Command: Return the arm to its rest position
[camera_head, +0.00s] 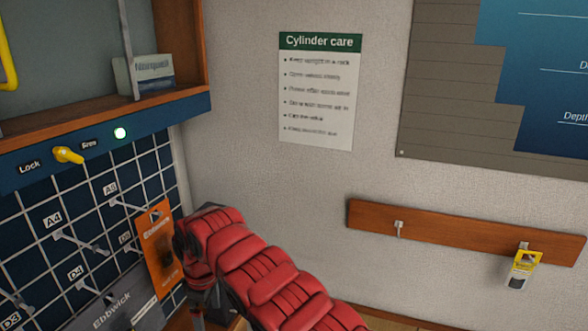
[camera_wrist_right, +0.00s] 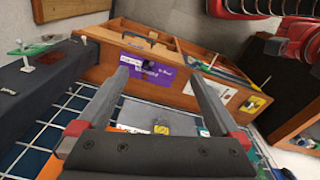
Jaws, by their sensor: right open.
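My right arm (camera_head: 268,262), in red padding, comes up from the bottom of the head view towards the hook panel at the left. Its wrist end is beside an orange packet (camera_head: 159,250), and the jaws are not clearly seen there. In the right wrist view my right gripper (camera_wrist_right: 157,78) has its two fingers wide apart with nothing between them. Beyond the fingers are the panel's white grid and a wooden box (camera_wrist_right: 98,62) with a purple label. My left gripper is in neither view.
The grid panel (camera_head: 78,208) carries labelled hooks and hanging packets. A wooden rail (camera_head: 456,234) with a yellow tag (camera_head: 523,268) is on the right wall.

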